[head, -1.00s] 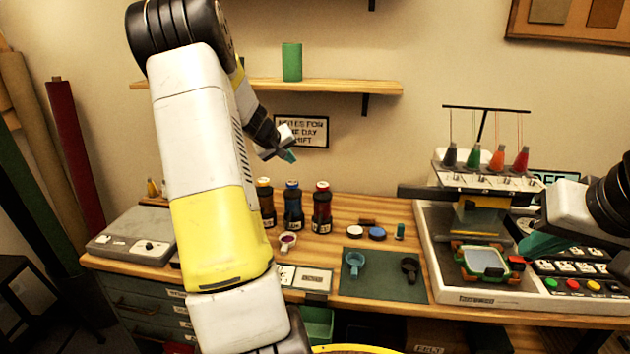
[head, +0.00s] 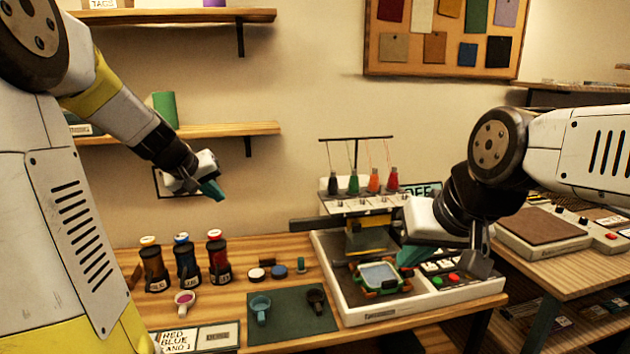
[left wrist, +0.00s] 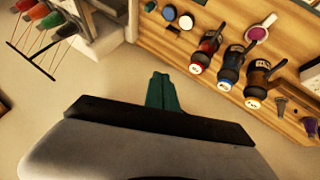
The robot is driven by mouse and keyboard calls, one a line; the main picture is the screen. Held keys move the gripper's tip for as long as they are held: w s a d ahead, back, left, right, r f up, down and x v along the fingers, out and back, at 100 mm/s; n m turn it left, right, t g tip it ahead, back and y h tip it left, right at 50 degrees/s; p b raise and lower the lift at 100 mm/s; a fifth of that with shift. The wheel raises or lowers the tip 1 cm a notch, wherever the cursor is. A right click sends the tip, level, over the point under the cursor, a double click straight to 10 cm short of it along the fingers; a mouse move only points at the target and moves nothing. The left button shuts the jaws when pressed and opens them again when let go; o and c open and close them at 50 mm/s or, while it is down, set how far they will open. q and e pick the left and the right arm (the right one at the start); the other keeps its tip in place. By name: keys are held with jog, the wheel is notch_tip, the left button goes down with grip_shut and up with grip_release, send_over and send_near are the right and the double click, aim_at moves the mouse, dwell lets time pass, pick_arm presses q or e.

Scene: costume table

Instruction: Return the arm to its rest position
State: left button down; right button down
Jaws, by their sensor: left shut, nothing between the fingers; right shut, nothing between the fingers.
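My left gripper (head: 213,190) is shut and empty, held up in the air in front of the wall, above the back of the wooden table. Its teal fingers (left wrist: 163,92) are together in the left wrist view, with nothing between them. My right gripper (head: 408,256) is at the right, over the white embroidery machine (head: 345,300), beside its hoop (head: 380,277). Its teal fingers are partly hidden by the hand, and it holds nothing that I can see.
A green mat (head: 290,318) bears a blue scoop (head: 260,307) and a black one (head: 316,298). A shelf (head: 215,131) is behind my left arm.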

pick_arm(q)
jog(key=s+d+r+m+g, duration=0.1)
jog(key=s+d+r+m, duration=0.1)
jog(key=s+d, duration=0.4)
jog(key=s+d+r+m, duration=0.1)
jog(key=s+d, duration=0.2)
jog(key=s, duration=0.5)
jog(key=s+d+f+m, duration=0.1)
jog(key=s+d+f, duration=0.1)
jog(key=s, duration=1)
jog(key=shift+m+g, duration=0.3)
jog(key=shift+g, duration=0.1)
